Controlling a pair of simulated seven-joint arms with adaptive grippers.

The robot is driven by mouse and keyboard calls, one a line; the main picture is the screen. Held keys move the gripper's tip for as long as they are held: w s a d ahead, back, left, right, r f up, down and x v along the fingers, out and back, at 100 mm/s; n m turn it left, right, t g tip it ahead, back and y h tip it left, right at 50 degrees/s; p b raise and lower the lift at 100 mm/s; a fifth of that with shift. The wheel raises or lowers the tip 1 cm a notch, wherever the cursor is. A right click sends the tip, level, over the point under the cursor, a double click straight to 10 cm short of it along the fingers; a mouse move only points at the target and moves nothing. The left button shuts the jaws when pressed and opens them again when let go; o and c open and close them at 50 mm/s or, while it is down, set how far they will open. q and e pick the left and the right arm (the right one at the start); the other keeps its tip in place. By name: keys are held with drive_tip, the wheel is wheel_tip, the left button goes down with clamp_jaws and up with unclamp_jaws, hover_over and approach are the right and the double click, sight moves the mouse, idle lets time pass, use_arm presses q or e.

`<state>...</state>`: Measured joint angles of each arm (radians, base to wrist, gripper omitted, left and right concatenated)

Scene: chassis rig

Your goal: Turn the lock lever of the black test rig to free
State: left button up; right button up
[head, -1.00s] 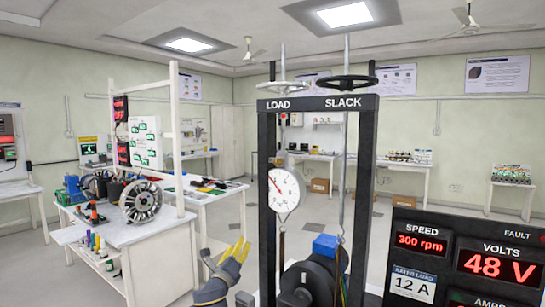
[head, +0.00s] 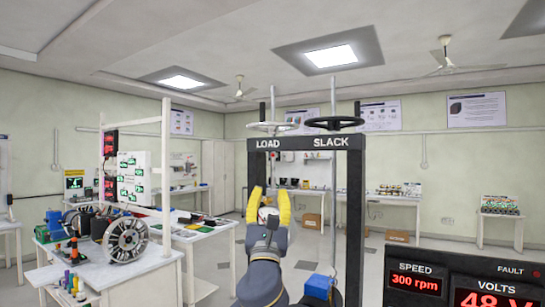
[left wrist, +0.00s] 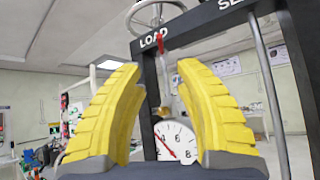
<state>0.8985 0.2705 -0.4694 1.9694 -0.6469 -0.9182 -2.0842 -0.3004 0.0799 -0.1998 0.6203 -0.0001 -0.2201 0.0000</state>
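The black test rig (head: 354,200) stands ahead, its crossbar marked LOAD and SLACK. A small red piece (left wrist: 161,42), perhaps the lock lever, hangs below the LOAD lettering in the left wrist view; it shows tiny in the head view (head: 276,155). I cannot tell its setting. My left gripper (head: 270,196) is raised in front of the rig's left side, below the crossbar. Its yellow fingers point up, spread and empty, and the red piece lies beyond and above them. The white dial (left wrist: 174,141) shows between the fingers (left wrist: 154,80). My right gripper is out of view.
A pale handwheel (head: 272,127) and a black handwheel (head: 334,122) sit above the crossbar. A blue block (head: 319,287) is low on the rig. The meter panel (head: 460,280) stands at lower right. A white bench (head: 150,276) is at left.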

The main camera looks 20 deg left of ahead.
sight(273, 155)
use_arm(q)
drive_tip(key=x, duration=1.5)
drive_tip(key=shift+w, duration=0.1)
clamp_jaws()
